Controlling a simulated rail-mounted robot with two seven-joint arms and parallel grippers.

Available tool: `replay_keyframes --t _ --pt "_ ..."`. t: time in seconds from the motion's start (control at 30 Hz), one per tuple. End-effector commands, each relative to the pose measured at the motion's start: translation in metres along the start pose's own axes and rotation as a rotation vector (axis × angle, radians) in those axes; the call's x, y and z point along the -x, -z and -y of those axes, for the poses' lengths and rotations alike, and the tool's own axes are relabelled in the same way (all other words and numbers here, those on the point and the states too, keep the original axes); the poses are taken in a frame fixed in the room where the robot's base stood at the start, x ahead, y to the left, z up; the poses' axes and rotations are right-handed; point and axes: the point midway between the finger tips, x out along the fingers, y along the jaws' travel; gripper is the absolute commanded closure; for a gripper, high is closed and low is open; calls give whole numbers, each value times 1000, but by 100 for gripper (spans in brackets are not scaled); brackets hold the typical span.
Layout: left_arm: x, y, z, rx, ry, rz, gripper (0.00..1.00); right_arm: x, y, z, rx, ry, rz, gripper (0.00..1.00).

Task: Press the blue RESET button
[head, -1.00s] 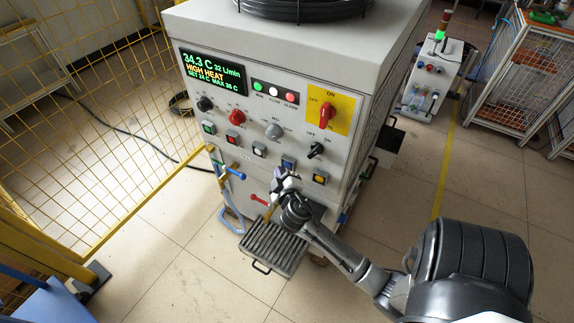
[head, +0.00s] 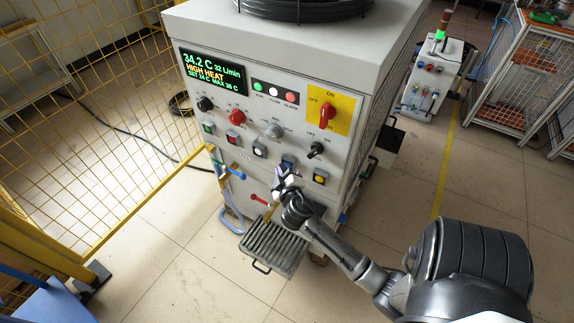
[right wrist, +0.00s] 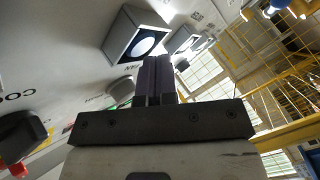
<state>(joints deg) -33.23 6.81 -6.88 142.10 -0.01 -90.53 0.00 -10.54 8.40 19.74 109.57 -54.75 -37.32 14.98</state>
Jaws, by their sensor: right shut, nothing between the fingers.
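The blue RESET button (head: 288,161) is in the lower row on the machine's front panel in the head view, between a white button and a yellow one. My right gripper (head: 283,173) is just below and in front of it, shut and empty. Its fingertips overlap the button's lower edge in this view, so I cannot tell whether they touch it. In the right wrist view, the closed dark fingers (right wrist: 158,80) point toward the panel. My left gripper is not in view.
A white button (head: 259,150) and a yellow button (head: 320,176) flank the blue one. A black rotary switch (head: 315,151) is up and to the right. A yellow mesh fence (head: 80,100) stands at left.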

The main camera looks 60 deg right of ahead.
Motion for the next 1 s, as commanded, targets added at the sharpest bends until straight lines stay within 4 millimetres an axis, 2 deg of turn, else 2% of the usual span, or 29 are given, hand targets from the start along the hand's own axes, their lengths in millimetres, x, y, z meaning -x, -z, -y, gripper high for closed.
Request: replay_keyframes --t 1.0 --pt "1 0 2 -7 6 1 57 -8 -6 -6 1 -1 2 100"
